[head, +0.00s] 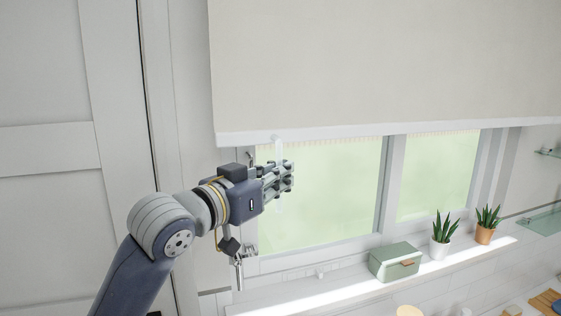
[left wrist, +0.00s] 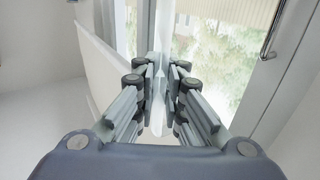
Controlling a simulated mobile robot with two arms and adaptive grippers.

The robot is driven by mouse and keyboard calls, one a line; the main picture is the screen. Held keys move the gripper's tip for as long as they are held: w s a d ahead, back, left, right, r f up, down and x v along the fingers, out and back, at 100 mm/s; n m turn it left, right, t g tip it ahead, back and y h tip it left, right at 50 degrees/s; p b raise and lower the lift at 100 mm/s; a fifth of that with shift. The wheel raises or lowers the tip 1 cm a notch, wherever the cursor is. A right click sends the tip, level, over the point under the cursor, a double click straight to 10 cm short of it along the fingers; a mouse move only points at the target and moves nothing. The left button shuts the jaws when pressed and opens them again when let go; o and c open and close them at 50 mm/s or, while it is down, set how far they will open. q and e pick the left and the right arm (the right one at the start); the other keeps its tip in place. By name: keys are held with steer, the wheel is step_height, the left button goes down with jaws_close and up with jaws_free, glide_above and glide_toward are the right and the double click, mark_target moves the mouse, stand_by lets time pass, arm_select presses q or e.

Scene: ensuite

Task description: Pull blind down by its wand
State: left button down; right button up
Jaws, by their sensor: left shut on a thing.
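The cream blind (head: 380,65) hangs over the upper part of the window, with a white bottom bar (head: 340,134) just above my left gripper. The pale, translucent wand (head: 279,153) hangs from a small mount at the left of the bar. My left gripper (head: 288,179) is shut on the wand, below the bar and in front of the glass. In the left wrist view the wand (left wrist: 158,75) stands between the closed fingers (left wrist: 159,88). Most of the gripped stretch is hidden by the fingers. My right gripper is not in view.
The window sill (head: 345,288) below holds a green box (head: 395,262) and two potted plants (head: 441,240) (head: 486,225). A metal window handle (left wrist: 270,30) shows in the left wrist view. A panelled door (head: 45,170) stands at the left. Glass shelves (head: 543,220) are at the right.

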arm_select(q)
step_height(320, 180, down, 36)
steer(key=b, duration=1.5)
steer(key=shift+r, duration=0.1)
steer(key=c, duration=1.9)
jaws_free()
steer(key=shift+o, duration=1.1)
steer(key=shift+s+a+r, duration=0.2)
steer(key=v, duration=1.2)
steer(key=shift+w+a+f, duration=0.1)
steer(key=shift+w, duration=0.05)
